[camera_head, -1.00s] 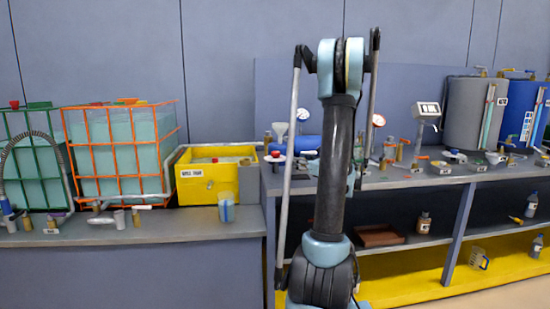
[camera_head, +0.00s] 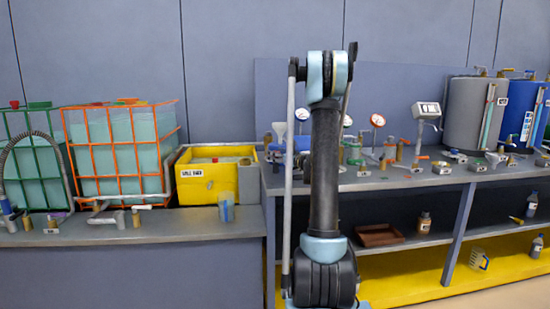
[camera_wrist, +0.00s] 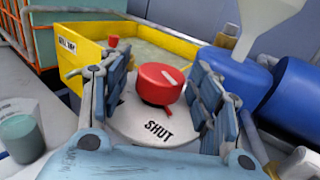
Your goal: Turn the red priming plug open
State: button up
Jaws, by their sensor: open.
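My gripper (camera_wrist: 160,78) is open, with one blue-grey finger on each side of the plug. Gaps show between the plug and both fingers, so I see no contact. In the head view I cannot make out the plug clearly, and my arm blocks part of the bench.
A yellow spill tray (camera_head: 196,190) stands left of the plug. A blue cylinder (camera_wrist: 290,95) and a pale funnel (camera_wrist: 272,22) are close on the right in the wrist view. A clear beaker (camera_wrist: 20,138) stands at the left. Gauges and valves line the bench (camera_head: 400,180).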

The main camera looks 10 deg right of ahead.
jog(key=shift+w+a, duration=0.2)
jog(key=c, duration=1.1)
